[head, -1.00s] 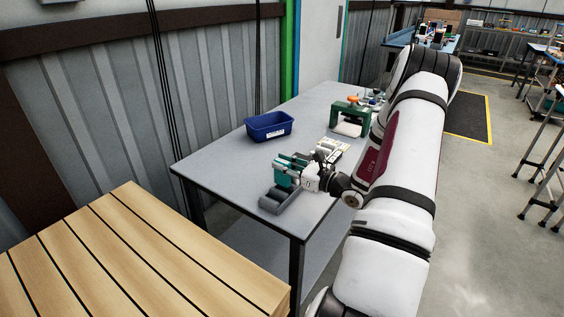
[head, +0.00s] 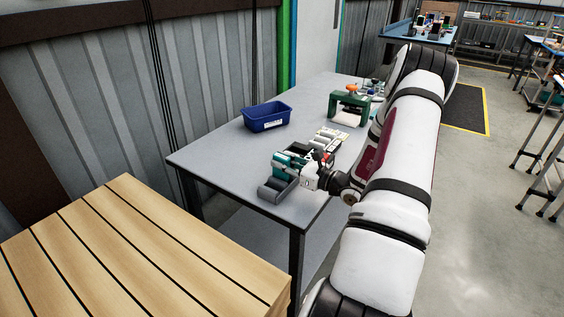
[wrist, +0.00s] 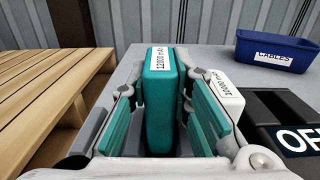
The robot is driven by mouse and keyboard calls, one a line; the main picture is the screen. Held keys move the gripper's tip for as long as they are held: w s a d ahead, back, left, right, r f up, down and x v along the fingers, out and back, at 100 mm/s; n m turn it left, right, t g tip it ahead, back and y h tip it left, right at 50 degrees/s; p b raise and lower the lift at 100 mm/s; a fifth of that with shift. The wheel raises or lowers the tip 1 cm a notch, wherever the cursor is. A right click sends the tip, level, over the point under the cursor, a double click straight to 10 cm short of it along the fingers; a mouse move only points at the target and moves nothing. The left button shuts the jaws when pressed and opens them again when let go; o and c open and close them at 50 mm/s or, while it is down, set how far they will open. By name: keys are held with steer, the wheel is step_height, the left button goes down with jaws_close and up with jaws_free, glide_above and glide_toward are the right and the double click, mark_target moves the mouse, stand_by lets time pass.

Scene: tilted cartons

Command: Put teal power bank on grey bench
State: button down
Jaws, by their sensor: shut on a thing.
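The teal power bank (wrist: 160,100) stands upright between my fingers in the wrist view, with a white label on its top reading 12000 mAh. My gripper (wrist: 162,125) is shut on it; its finger pads are teal too. In the head view my gripper (head: 287,166) is low over the near end of the grey bench (head: 215,150), at a grey slotted holder (head: 277,190). There the bank is hard to tell from the teal pads. The bank's lower part is hidden by the gripper in the wrist view.
A white power bank (wrist: 228,88) stands just right of my fingers. A blue bin (head: 267,116) and a green frame (head: 349,106) stand farther back. The bench's left part is clear. A slatted wooden surface (head: 130,250) is nearby.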

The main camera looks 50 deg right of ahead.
steer(key=shift+s+f+b, duration=0.1)
steer(key=shift+f+b, duration=0.45)
steer(key=shift+f, duration=0.9)
steer(key=c, duration=1.4)
jaws_free()
steer(key=shift+o, duration=0.2)
steer(key=shift+r, duration=0.15)
steer(key=shift+s+d, duration=0.1)
steer(key=s, duration=0.3)
steer(key=s+d, duration=0.1)
steer(key=s, duration=0.7)
steer(key=shift+s+d, duration=0.25)
